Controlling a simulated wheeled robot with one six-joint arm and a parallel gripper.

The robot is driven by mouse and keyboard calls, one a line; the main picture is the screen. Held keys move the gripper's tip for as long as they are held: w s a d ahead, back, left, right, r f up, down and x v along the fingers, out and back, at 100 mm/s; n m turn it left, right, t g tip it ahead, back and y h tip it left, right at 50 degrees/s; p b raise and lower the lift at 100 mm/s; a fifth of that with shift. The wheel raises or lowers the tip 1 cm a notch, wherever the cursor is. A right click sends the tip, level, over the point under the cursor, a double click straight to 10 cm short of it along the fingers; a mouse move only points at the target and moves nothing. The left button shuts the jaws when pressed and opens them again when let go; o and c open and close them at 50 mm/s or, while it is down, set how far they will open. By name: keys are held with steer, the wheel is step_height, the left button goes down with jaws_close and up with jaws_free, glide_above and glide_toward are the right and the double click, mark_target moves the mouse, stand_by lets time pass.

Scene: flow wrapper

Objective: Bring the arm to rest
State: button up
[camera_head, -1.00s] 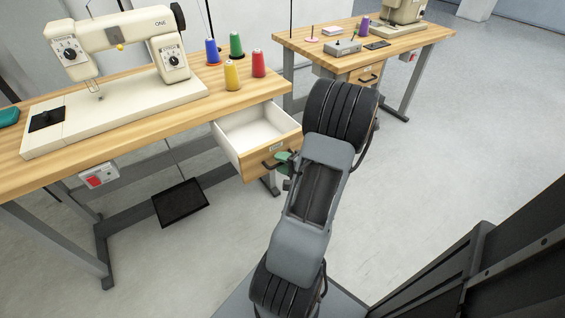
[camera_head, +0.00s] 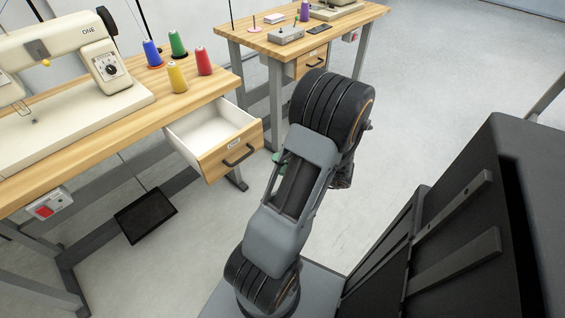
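My arm (camera_head: 293,190) rises from my base at the bottom middle and bends over at a large dark joint. My gripper is mostly hidden behind the arm. Only a small green part (camera_head: 278,161) shows at the arm's left edge, and I cannot tell whether the fingers are open or shut. The wooden drawer (camera_head: 229,153) of the near sewing table stands open and looks empty inside. Its dark handle (camera_head: 238,155) is bare, with a gap between it and the green part.
The near table (camera_head: 120,122) carries a white sewing machine (camera_head: 60,75) and several thread cones (camera_head: 177,77). A second table (camera_head: 262,42) stands behind my arm. A pedal (camera_head: 145,215) lies under the near table. Grey floor (camera_head: 440,90) is clear to the right.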

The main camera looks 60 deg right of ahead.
steer(key=shift+s, duration=0.35)
stand_by(0.5)
